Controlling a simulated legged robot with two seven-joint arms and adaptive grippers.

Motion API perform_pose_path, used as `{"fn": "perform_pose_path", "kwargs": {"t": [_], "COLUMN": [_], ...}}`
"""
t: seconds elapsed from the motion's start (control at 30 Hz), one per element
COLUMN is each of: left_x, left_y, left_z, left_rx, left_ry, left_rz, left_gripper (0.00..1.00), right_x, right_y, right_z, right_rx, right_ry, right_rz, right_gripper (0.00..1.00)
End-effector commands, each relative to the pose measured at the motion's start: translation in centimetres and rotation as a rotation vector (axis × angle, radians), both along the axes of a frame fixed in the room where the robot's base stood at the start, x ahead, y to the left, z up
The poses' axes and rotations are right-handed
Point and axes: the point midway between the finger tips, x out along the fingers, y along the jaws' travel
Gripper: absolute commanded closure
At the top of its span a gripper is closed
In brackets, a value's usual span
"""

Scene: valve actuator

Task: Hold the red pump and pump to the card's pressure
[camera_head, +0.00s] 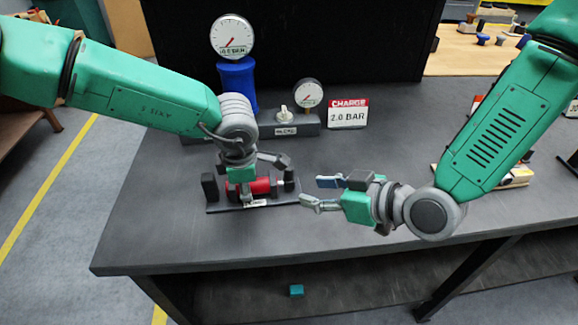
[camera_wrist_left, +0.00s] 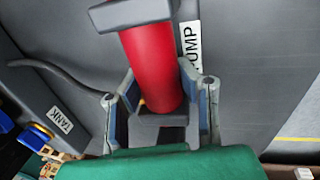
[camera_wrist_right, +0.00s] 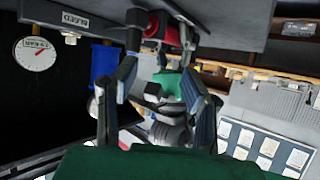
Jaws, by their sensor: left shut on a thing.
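The red pump (camera_head: 262,186) lies across a dark base plate on the table's left part, with black end blocks. My left gripper (camera_head: 243,182) is over the pump from above and shut on it. In the left wrist view the red barrel (camera_wrist_left: 152,62) lies between the two fingers, beside a PUMP label (camera_wrist_left: 190,45). The card (camera_head: 348,114) reads CHARGE 2.0 BAR. A large gauge (camera_head: 232,37) stands on a blue post; its small reading is hard to make out. My right gripper (camera_head: 322,192) is open and empty, right of the pump, fingers pointing left.
A smaller gauge (camera_head: 308,93) and a white knob (camera_head: 284,113) sit on a grey block behind the pump, labelled BLEED. The blue tank (camera_head: 238,84) stands beside them. The middle of the tabletop (camera_head: 385,160) is clear. Other items lie at the right.

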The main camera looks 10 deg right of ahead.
Motion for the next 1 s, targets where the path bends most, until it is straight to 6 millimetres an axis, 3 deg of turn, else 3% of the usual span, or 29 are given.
{"fn": "perform_pose_path", "kwargs": {"t": [0.2, 0.33, 0.8, 1.0], "left_x": [-0.5, -0.5, -0.5, -0.5], "left_y": [0.1, 0.1, 0.1, 0.1], "left_z": [-0.6, -0.6, -0.6, -0.6], "left_rx": [0.007, 0.007, 0.006, 0.006], "left_ry": [0.013, 0.013, 0.013, 0.013], "left_rz": [-0.002, -0.003, -0.004, -0.004], "left_gripper": [1.0, 1.0, 1.0, 1.0], "right_x": [1.9, 2.4, 7.5, 9.1], "right_y": [-3.3, -3.5, 2.3, 4.0], "right_z": [1.7, 1.7, -1.5, -2.4], "right_rx": [0.025, 0.031, 0.032, 0.032], "right_ry": [-0.059, -0.063, -0.063, -0.064], "right_rz": [0.017, 0.023, 0.025, 0.023], "right_gripper": [0.61, 0.61, 0.61, 0.61]}}
